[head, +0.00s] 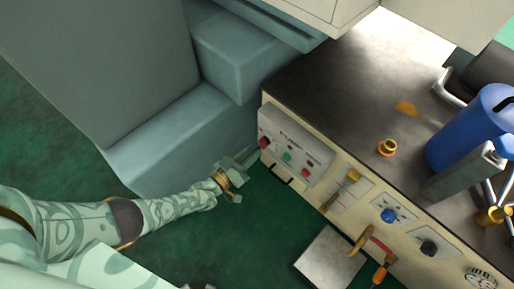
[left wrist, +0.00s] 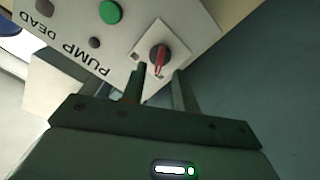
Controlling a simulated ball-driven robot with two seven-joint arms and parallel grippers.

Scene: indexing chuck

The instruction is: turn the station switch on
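The station switch is a rotary knob with a black body and red handle (left wrist: 159,57) on a pale square plate, at one end of the control box (head: 297,148). In the head view it is a small red spot (head: 265,142) at the box's left end. My left gripper (head: 246,158) is just in front of that end. In the left wrist view its two fingers (left wrist: 160,76) are apart, with the knob between and just beyond the tips. I cannot tell whether they touch it. Nothing is held. My right gripper is not in view.
The box also has a green button (left wrist: 110,12) and "PUMP" lettering. Along the bench front are a blue knob (head: 389,215), a black knob (head: 428,248) and yellow fittings (head: 362,240). A blue cylinder (head: 470,135) stands on the bench. A grey-blue machine block (head: 190,140) is close behind my left gripper.

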